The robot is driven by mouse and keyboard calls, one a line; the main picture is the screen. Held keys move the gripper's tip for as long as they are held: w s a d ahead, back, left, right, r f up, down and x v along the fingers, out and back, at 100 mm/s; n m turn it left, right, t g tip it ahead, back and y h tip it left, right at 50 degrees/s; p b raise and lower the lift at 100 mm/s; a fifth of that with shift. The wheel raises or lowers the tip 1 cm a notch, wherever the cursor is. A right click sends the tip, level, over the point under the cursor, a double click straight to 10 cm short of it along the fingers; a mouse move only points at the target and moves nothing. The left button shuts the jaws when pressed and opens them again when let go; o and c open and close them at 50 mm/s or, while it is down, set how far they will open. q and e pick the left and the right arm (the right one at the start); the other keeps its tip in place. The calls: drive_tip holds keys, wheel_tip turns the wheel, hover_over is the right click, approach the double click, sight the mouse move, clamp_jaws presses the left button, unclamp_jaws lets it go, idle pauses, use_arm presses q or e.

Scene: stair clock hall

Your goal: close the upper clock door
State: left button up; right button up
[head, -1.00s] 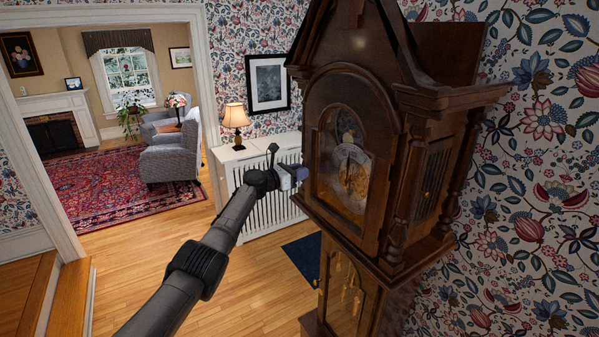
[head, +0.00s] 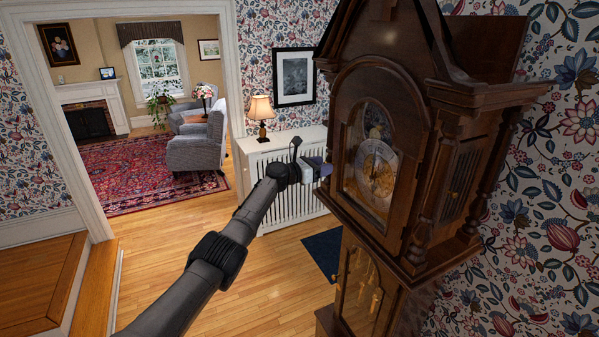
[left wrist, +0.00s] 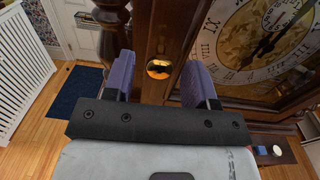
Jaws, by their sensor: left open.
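The upper clock door (head: 385,135) is the arched, glazed, dark wood door in front of the dial on the tall clock's hood. From the head view I cannot tell whether it is fully shut or slightly ajar. My left gripper (head: 325,171) is at the door's left edge. In the left wrist view its two purple fingers (left wrist: 157,78) are open and apart. The upper door's wooden stile, with a brass keyhole plate (left wrist: 159,69), shows between and beyond them. Contact cannot be told. The dial (left wrist: 255,45) is to the right. My right gripper is not in view.
The clock's lower glazed door (head: 361,289) is below the hood. A white radiator cover (head: 285,203) with a lamp (head: 261,115) stands behind my left gripper. A dark blue mat (head: 324,252) lies on the wood floor. Open floor is at the left.

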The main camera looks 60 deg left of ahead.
use_arm(q)
drive_tip(key=s+a+b, duration=0.1)
drive_tip(key=s+b, duration=0.2)
drive_tip(key=s, duration=1)
idle(0.7)
